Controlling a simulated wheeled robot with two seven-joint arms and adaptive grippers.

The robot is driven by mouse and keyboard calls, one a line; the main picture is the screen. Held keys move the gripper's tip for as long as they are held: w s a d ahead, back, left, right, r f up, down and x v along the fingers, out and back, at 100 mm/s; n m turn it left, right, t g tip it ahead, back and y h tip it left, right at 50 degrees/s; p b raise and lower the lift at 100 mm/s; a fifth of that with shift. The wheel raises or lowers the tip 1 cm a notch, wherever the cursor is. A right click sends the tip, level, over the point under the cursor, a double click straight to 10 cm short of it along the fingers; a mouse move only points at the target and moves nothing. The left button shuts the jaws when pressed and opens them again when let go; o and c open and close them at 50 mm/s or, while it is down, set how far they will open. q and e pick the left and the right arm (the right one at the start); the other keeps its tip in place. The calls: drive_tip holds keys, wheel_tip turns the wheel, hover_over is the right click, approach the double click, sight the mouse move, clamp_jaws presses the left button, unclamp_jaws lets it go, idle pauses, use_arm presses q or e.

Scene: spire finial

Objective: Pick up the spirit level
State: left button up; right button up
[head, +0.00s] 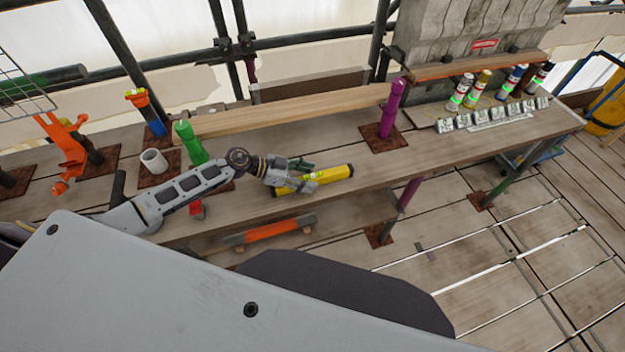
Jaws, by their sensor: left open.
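The spirit level is a yellow bar (336,174) lying on the wooden bench, tilted slightly up to the right, near the bench's front edge. My left gripper (305,177) is at the level's left half, with its fingers over and beside the bar. The gripper is open. Its fingers hide part of the level, and I cannot tell whether they touch it. My right gripper is not in view.
The wooden bench (345,147) has a green post (190,142), a purple post (391,108), a white cup (154,161) and a long timber (290,108). Several spray cans (460,92) stand at the right. An orange-topped piece (272,230) lies below the front edge.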

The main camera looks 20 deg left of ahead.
sight(306, 178)
use_arm(q)
drive_tip(key=shift+c, duration=0.3)
clamp_jaws()
drive_tip(key=shift+r, duration=0.25)
idle(0.3)
drive_tip(key=shift+r, duration=1.6)
drive_tip(key=shift+s+a+f, duration=0.1)
drive_tip(key=shift+s+a, duration=0.15)
drive_tip(key=shift+s, duration=0.35)
drive_tip(key=s, duration=0.2)
drive_tip(key=s+a, duration=0.1)
drive_tip(key=s, duration=0.3)
drive_tip(key=shift+s+a, duration=0.2)
drive_tip(key=shift+a, duration=0.2)
drive_tip(key=s+a+p, duration=0.1)
drive_tip(key=s+a, duration=0.2)
drive_tip(key=s, duration=0.6)
drive_tip(key=shift+s, duration=0.3)
